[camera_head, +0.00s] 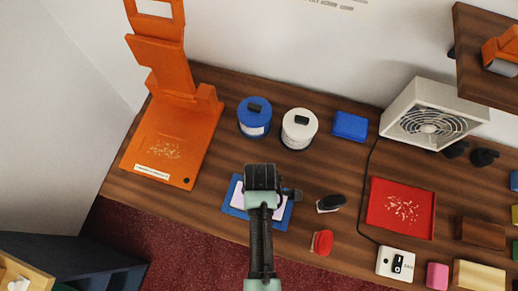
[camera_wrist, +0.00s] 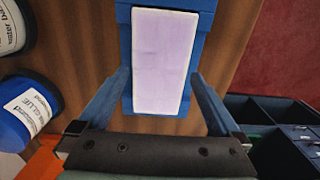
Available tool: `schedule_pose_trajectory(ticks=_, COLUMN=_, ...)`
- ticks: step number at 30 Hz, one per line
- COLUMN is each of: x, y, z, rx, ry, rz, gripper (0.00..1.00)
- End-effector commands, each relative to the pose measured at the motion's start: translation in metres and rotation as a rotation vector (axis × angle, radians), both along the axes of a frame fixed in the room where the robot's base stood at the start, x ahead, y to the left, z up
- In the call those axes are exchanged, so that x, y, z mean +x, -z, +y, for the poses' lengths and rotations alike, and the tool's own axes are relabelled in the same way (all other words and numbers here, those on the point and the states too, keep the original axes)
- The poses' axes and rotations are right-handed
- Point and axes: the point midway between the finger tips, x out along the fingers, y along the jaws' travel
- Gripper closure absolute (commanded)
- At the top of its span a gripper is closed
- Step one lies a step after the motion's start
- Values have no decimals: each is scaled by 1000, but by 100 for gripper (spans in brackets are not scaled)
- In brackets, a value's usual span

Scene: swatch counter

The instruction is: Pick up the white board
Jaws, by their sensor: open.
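The white board (camera_wrist: 163,60) is a pale, slightly lilac rectangle lying on a blue base (camera_wrist: 205,18) on the wooden counter. In the head view, the board (camera_head: 238,196) shows beside my arm, and the blue base (camera_head: 231,209) sticks out around it. My gripper (camera_wrist: 160,77) is open over the board, with one finger on each long side. Whether the fingers touch the board or the base cannot be told. In the head view, my gripper (camera_head: 262,180) and arm hide the middle of the board.
A blue pot (camera_head: 254,118) and a white pot (camera_head: 299,129) stand behind. An orange stand (camera_head: 165,140) is at left. A black-handled tool (camera_head: 331,203), a red block (camera_head: 322,242) and a red tray (camera_head: 401,207) lie to the right. A fan (camera_head: 434,112) stands at the back right.

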Motion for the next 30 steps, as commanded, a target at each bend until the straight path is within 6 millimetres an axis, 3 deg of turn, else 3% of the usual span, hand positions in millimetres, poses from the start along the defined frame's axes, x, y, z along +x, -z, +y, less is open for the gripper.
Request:
schedule_pose_trajectory(ticks=7, x=1, y=26, z=2, rx=0, ry=0, rz=0, gripper=0)
schedule_pose_trajectory(ticks=16, x=1, y=30, z=2, rx=0, ry=0, rz=-1, gripper=0)
schedule_pose_trajectory(ticks=28, x=0, y=29, z=2, rx=0, ry=0, rz=0, gripper=70)
schedule_pose_trajectory(ticks=30, x=1, y=29, z=2, rx=0, ry=0, rz=-1, gripper=74)
